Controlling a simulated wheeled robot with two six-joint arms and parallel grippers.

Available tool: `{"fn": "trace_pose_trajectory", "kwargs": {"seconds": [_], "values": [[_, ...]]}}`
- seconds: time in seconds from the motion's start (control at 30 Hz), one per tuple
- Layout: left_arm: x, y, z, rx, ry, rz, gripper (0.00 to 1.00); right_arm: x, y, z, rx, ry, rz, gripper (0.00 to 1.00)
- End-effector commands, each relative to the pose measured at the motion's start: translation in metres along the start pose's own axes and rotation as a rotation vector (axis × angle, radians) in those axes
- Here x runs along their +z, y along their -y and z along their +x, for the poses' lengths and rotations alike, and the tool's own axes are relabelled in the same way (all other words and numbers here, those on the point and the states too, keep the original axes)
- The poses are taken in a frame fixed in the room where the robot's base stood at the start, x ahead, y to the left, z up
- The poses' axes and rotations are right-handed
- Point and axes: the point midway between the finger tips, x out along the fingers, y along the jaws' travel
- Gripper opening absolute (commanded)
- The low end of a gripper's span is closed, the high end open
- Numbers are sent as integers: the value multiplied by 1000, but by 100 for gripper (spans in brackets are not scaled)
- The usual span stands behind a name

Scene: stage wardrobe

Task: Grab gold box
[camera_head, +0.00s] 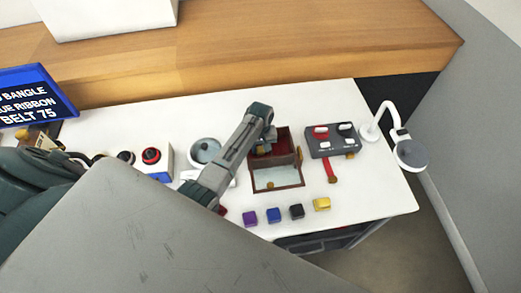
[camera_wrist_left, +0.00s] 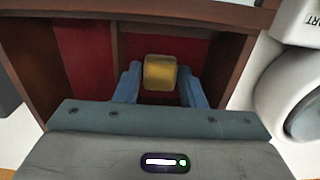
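In the head view my left gripper (camera_head: 266,138) reaches over a brown case (camera_head: 296,143) with a dark red lining. In the left wrist view its two blue fingers (camera_wrist_left: 160,88) stand apart on either side of a small gold block (camera_wrist_left: 160,72) inside the case. The block fills nearly all the space between the fingertips; I cannot tell whether they touch it. My right gripper is not in view.

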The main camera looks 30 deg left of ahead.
Motion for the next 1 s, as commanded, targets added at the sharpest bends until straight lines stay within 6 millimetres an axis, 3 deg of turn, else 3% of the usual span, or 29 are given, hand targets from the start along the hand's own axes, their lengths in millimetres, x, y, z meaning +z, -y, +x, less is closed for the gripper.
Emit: {"fn": "trace_pose_trajectory", "kwargs": {"seconds": [0.07, 0.2, 0.67, 1.0], "values": [[0, 0, 0, 0, 0, 0, 36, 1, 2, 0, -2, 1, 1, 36], [0, 0, 0, 0, 0, 0, 9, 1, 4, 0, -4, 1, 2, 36], [-1, 0, -10, 2, -2, 0, 8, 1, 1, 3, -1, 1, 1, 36], [-2, 0, -58, 2, -4, 0, 8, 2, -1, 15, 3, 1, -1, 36]]}}
